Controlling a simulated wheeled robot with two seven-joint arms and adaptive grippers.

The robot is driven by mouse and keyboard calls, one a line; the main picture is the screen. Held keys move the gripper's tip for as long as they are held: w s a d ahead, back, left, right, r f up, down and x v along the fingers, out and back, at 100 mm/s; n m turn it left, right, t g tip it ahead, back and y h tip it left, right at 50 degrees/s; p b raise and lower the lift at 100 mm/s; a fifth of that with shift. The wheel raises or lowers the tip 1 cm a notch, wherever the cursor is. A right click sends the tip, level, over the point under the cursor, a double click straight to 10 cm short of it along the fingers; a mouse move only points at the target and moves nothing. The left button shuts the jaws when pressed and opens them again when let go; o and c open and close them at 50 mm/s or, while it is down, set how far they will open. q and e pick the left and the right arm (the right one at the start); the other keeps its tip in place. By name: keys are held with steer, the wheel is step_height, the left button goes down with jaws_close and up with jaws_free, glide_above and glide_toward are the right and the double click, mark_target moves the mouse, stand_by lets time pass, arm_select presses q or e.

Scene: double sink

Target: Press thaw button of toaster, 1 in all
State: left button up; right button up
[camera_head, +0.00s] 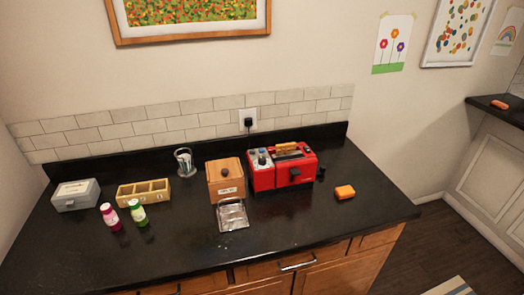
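The red toaster (296,172) stands on the black countertop (280,225), right of the middle, near the backsplash. A piece of bread (286,147) shows at its top slot. A grey control panel (260,160) with a dark knob and small buttons is on its left part. Which of the small buttons is the thaw button is too small to tell. Neither of my grippers is in view.
Two bottles (110,216), a wooden tray (143,194) and a grey box (76,195) are left. The front counter is clear.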

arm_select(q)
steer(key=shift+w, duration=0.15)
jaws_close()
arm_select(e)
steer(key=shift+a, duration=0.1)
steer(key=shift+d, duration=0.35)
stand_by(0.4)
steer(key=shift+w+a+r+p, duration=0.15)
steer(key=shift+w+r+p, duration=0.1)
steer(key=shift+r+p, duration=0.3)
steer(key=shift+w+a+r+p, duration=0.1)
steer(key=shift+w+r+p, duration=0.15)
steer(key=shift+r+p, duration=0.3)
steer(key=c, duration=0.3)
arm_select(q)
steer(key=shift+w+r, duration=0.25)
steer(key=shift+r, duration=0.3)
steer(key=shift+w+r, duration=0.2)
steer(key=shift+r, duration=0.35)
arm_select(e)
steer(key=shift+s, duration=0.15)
